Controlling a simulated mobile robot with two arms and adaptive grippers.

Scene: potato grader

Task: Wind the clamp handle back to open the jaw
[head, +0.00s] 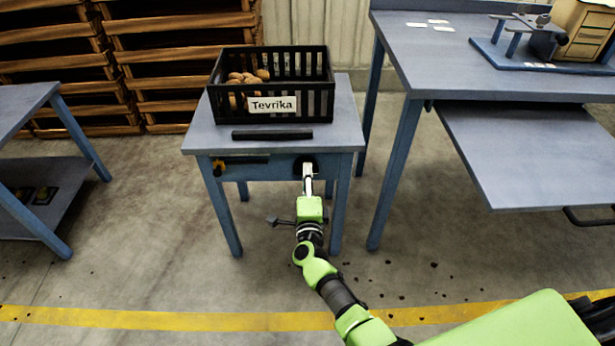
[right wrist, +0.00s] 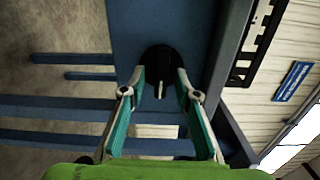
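My right gripper (head: 308,180) is at the right front edge of the small blue-grey table (head: 198,138), in front of a dark round part (head: 300,163). In the right wrist view, its two fingers (right wrist: 160,80) are spread apart on either side of this black round part (right wrist: 160,58). A short pale pin (right wrist: 159,88) shows between the fingers, with gaps on both sides. I cannot tell for sure whether this is the clamp handle. A black bar (head: 272,135) lies along the front of the tabletop; no jaw can be made out clearly. My left gripper is out of view.
A black crate (head: 318,104) labelled Tevrika, with potatoes (head: 250,77), stands on the table. A yellow and black part (head: 218,167) is at the left front edge. A larger bench (head: 455,65) stands close on the right, a low table (head: 25,100) on the left.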

